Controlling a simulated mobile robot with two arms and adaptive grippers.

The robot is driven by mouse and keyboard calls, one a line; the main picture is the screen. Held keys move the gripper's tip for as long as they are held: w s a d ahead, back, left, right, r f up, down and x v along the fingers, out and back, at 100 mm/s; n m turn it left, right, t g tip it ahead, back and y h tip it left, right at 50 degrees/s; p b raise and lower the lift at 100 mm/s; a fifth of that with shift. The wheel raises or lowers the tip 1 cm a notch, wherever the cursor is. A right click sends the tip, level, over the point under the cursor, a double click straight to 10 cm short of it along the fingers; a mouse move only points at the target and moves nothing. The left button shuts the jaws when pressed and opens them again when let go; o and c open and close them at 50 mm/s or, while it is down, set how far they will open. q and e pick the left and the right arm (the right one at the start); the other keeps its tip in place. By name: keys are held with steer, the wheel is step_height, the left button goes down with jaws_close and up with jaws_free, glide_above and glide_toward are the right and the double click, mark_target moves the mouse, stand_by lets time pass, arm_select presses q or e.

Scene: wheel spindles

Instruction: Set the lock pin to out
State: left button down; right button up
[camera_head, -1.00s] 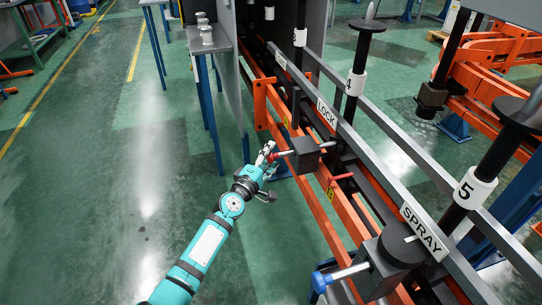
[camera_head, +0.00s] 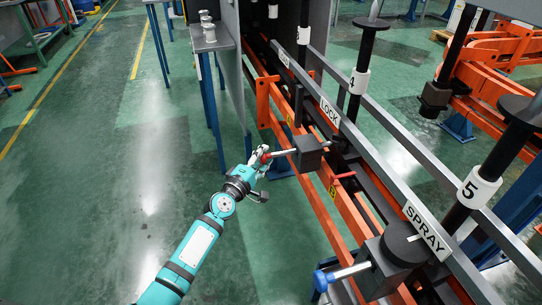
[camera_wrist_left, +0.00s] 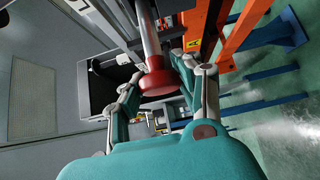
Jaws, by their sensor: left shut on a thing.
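The lock pin has a red knob on a silver rod (camera_head: 283,153) that runs into a dark grey block (camera_head: 308,153) below the white LOCK label (camera_head: 329,112). My left gripper (camera_head: 262,158) is at the outer end of the rod, shut on the red knob. In the left wrist view the red knob (camera_wrist_left: 159,85) sits between the two fingers (camera_wrist_left: 163,100), with the silver rod (camera_wrist_left: 148,35) leading up and away from it. A length of bare rod shows between the knob and the block. My right gripper is in neither view.
A second block (camera_head: 395,262) with a blue-knobbed pin (camera_head: 322,280) stands nearer, below the SPRAY label (camera_head: 426,230). Orange rails (camera_head: 335,205) run along the grey beam. A small grey table (camera_head: 212,40) stands at upper left. The green floor left of my arm is clear.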

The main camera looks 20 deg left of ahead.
arm_select(q)
steer(key=shift+s+a+f, duration=0.1)
steer(key=shift+a+f, duration=0.05)
steer(key=shift+f, duration=0.05)
steer(key=c, duration=1.3)
jaws_free()
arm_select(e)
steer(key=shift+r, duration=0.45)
arm_select(q)
steer(key=o, duration=0.5)
steer(key=shift+s+a+r, duration=0.15)
steer(key=shift+a, duration=0.05)
steer(key=shift+c, duration=0.2)
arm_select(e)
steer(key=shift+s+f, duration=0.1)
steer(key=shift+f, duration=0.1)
arm_select(q)
steer(key=s+a, duration=0.2)
steer(key=s, duration=0.9)
steer(key=shift+s, duration=0.4)
steer(key=shift+a, duration=0.1)
